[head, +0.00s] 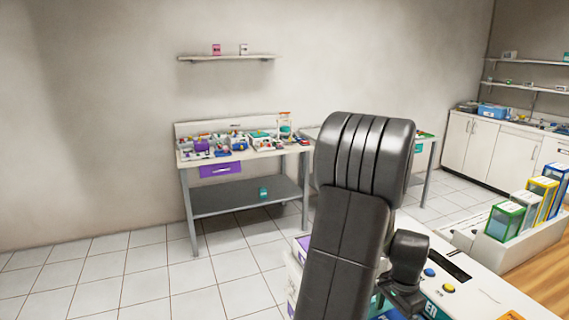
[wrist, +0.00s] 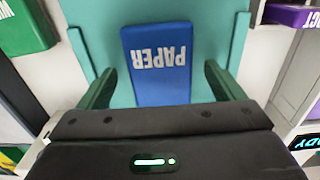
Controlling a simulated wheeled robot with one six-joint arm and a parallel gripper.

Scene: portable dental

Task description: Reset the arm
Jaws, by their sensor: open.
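My arm stands folded in the middle of the head view, with its dark links in front of the benches. In the head view my gripper's fingers cannot be made out. In the wrist view my gripper (wrist: 160,88) is open, its two dark green fingers spread apart. Beyond and between the fingers is a blue block marked PAPER (wrist: 157,70), on or against a teal surface (wrist: 98,30). I cannot tell whether the fingers touch it; no grip on it shows.
A workbench (head: 248,155) with many small items stands by the back wall. A counter with a box holding colored cases (head: 505,220) is at the right, near my arm. White cabinets (head: 470,140) stand at the far right. The tiled floor (head: 100,270) at the left is clear.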

